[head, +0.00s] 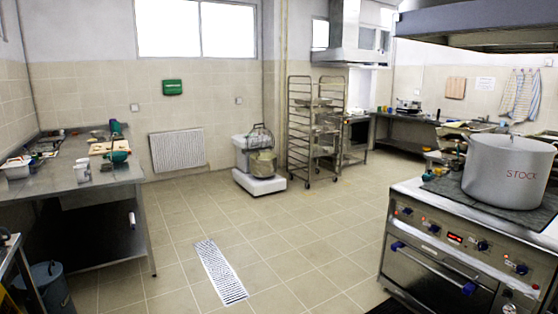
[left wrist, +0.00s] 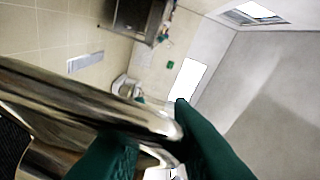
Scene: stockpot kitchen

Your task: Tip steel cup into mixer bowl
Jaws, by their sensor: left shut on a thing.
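The steel cup (left wrist: 75,105) fills the lower left of the left wrist view, shiny and very close to the camera. My left gripper (left wrist: 158,140) has dark green fingers shut on the cup near its edge. I cannot see the cup's contents. The mixer bowl (head: 262,164) sits in the white floor mixer (head: 268,186) under a wire guard, at the far wall in the head view. The mixer also shows small in the left wrist view (left wrist: 124,87), well beyond the cup. Neither gripper shows in the head view.
Tiled floor (head: 200,220) with a drain grate (head: 219,272) lies open before the mixer. A steel worktable (head: 85,180) stands left, a rack (head: 315,130) right of the mixer. The stove (head: 450,250) with a large stockpot (head: 505,170) is at the near right.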

